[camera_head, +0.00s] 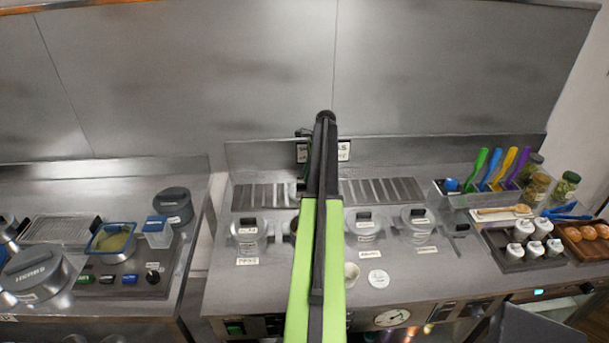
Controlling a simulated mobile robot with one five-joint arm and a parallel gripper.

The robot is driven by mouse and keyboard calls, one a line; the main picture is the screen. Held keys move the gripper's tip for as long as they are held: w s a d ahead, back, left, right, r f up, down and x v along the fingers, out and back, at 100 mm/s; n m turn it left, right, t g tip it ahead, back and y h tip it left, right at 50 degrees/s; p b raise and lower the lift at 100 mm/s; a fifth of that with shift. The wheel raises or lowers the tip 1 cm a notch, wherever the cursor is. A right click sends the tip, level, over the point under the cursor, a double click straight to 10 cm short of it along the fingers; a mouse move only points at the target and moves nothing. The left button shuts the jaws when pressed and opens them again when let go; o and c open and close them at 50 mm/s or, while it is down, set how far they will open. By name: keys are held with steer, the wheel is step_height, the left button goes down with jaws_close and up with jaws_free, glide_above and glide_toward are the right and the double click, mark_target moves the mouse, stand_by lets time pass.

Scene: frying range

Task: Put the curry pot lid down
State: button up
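My green and black arm (316,260) reaches up the middle of the view. Small black parts show beside its far end, and I cannot make out the fingers of my gripper or whether it holds a lid. Lidded pots with dark knobs sit in the counter: one left of the arm (248,236) and two to the right, the nearer one (365,224) and the farther one (417,220). Another pot (290,230) is mostly hidden behind the arm. The labels are too small to read, so I cannot tell which pot is the curry pot.
A white disc (378,278) and a pale cup (351,272) are on the counter right of the arm. Colored-handled utensils (491,168), jars (565,187) and a dark tray of white bottles (510,262) stand right. The left counter has containers (112,240).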

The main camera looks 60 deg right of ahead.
steer(key=p+v, duration=0.5)
steer(key=v, duration=0.3)
steer(key=shift+p, duration=0.4)
steer(key=shift+f, duration=0.1)
steer(key=w+a+n+g, duration=0.1)
steer(key=w+a+n, duration=0.35)
steer(key=a, duration=0.75)
steer(key=w+a+n, duration=0.4)
steer(key=w+a, duration=0.2)
steer(key=a, duration=0.7)
steer(key=w+a+n+g, duration=0.1)
steer(key=w+a+n, duration=0.45)
steer(key=a, duration=0.65)
steer(key=s+a+n+h, duration=0.1)
steer(key=a+n, duration=0.6)
steer(key=a, duration=1.1)
steer(key=s+a+n, duration=0.4)
steer(key=a+n, duration=0.4)
steer(key=a, duration=1)
steer(key=shift+s+a+f+g+h, duration=0.2)
steer(key=shift+s+f+g+h, duration=0.1)
steer(key=shift+f+h, duration=0.15)
